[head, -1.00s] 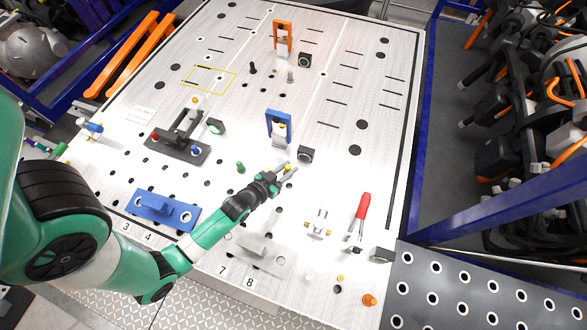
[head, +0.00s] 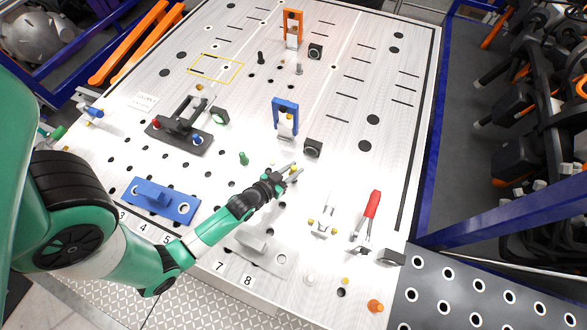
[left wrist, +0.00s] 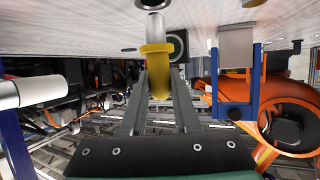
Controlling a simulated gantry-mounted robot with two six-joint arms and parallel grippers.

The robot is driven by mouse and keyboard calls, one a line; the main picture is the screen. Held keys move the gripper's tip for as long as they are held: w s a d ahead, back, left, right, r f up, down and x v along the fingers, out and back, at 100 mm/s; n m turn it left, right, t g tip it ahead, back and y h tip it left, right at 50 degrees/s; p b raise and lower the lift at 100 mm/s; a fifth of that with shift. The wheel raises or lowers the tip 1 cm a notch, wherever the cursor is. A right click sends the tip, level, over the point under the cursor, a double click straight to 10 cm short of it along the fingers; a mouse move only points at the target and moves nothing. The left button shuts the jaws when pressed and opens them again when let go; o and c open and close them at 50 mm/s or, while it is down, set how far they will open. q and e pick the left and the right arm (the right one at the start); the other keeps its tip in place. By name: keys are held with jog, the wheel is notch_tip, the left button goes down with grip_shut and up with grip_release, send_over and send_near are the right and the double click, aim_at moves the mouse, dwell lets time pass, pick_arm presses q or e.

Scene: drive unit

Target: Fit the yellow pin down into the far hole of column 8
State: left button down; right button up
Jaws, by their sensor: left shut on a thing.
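My left gripper (head: 290,171) is shut on the yellow pin (head: 294,169), low over the white plate beyond the number 8 label (head: 248,281). In the left wrist view, the left gripper's fingers (left wrist: 158,85) close around the yellow pin's body (left wrist: 157,65). Its pale metal end (left wrist: 153,27) points at the plate, right by a dark round hole (left wrist: 152,4) at the picture's top edge. I cannot tell whether the tip has entered. In the head view, the gripper hides the hole under the pin. My right gripper is not in view.
A blue bracket (head: 285,115) and a black block (head: 313,148) stand just beyond the gripper. A toggle clamp with a red handle (head: 371,205) is at the right.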

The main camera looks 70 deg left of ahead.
pick_arm(q)
jog(key=shift+f, duration=0.2)
jog(key=shift+f+b, duration=1.9)
jog(key=c, duration=0.6)
grip_release()
jog(key=v, duration=1)
jog(key=shift+s+d, duration=0.15)
jog(key=shift+s, duration=0.15)
jog(key=shift+s+d+r+b, duration=0.2)
jog(key=shift+s+r+b, duration=0.1)
jog(key=shift+s, duration=0.1)
